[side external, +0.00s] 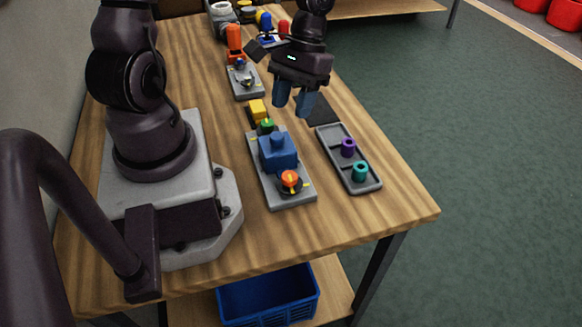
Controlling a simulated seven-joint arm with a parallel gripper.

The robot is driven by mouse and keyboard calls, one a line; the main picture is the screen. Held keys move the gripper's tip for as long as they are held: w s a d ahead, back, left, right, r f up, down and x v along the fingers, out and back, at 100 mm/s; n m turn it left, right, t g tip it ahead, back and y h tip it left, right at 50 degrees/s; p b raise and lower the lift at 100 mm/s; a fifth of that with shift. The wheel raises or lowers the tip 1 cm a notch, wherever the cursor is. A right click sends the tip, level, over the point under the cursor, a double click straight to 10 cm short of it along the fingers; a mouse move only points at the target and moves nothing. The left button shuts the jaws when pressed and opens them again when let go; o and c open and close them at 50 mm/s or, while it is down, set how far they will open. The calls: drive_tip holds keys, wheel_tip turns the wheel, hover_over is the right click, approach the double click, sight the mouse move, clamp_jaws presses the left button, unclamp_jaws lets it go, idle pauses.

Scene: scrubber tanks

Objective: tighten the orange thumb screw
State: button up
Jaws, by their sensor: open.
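The orange thumb screw (290,179) sits at the near end of a grey plate (301,200), on a dark round seat with yellow marks. A blue block (278,152) stands on the same plate just behind the screw, and a green knob (266,126) is at its far end. My gripper (293,112) hangs above the table, behind and slightly right of the blue block. Its two blue fingers are apart and point down, with nothing seen between them. It is clear of the orange screw. How far the screw is seated cannot be told.
A grey tray (365,186) right of the plate holds a purple ring (348,147) and a teal ring (360,171). A yellow block (257,109) and another fixture with an orange part (235,41) stand farther back. The near right tabletop is clear. A blue crate (268,297) is below.

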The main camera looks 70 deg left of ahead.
sight(290, 175)
drive_tip(key=d+f, duration=0.1)
drive_tip(key=f, duration=0.3)
drive_tip(key=s+d+f+n, duration=0.1)
drive_tip(key=d+f, duration=0.1)
drive_tip(key=f, duration=0.2)
drive_tip(key=s+d+f+n, duration=0.1)
drive_tip(key=d+f, duration=0.1)
drive_tip(key=f, duration=0.2)
drive_tip(key=shift+f+h, duration=0.1)
drive_tip(key=shift+h, duration=0.2)
drive_tip(key=c, duration=0.7)
